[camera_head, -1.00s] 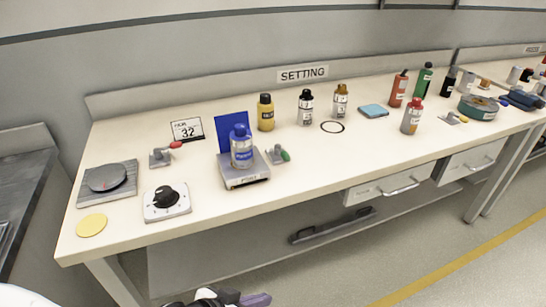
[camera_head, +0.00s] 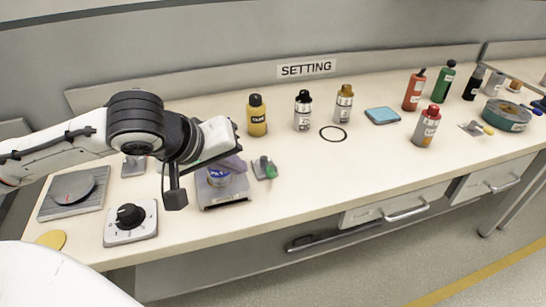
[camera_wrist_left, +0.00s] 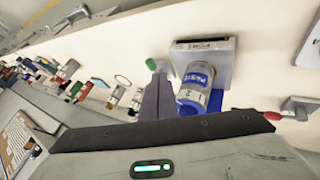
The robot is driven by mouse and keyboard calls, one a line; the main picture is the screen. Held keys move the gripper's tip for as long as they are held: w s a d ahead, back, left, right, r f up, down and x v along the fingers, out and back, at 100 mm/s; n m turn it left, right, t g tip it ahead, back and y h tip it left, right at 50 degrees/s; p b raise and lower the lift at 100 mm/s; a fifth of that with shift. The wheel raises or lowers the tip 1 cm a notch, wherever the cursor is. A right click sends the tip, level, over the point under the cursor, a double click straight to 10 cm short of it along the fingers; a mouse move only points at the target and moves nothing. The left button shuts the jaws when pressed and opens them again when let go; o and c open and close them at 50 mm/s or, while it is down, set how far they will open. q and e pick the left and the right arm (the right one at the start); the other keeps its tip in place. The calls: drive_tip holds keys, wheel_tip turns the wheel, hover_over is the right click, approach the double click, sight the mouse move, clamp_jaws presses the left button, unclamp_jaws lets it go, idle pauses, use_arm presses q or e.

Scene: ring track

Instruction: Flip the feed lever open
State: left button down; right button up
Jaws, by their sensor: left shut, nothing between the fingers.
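Three small levers show on the table; I cannot read which one is the feed lever. The green-handled lever (camera_head: 266,168) stands right of the scale, and in the left wrist view its green tip (camera_wrist_left: 151,64) is just beyond my fingers. The red-handled lever's grey base (camera_head: 133,166) is partly behind my arm; its red grip (camera_wrist_left: 272,115) shows in the left wrist view. A yellow-handled lever (camera_head: 478,129) is far right. My left gripper (camera_head: 236,166), with purple fingers (camera_wrist_left: 157,80), is shut and empty above the scale, left of the green lever. My right gripper is out of view.
A blue-labelled bottle (camera_wrist_left: 197,88) stands on the scale (camera_head: 224,197), mostly hidden by my gripper in the head view. A dial box (camera_head: 131,222) is at the left front. Several bottles line the back, including a yellow one (camera_head: 257,116). The table front is clear right of the scale.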

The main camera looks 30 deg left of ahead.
sight(268, 169)
use_arm(q)
drive_tip(key=b+x, duration=0.1)
drive_tip(key=x, duration=0.8)
drive_tip(key=shift+w+f, duration=0.2)
drive_tip(key=shift+f, duration=0.15)
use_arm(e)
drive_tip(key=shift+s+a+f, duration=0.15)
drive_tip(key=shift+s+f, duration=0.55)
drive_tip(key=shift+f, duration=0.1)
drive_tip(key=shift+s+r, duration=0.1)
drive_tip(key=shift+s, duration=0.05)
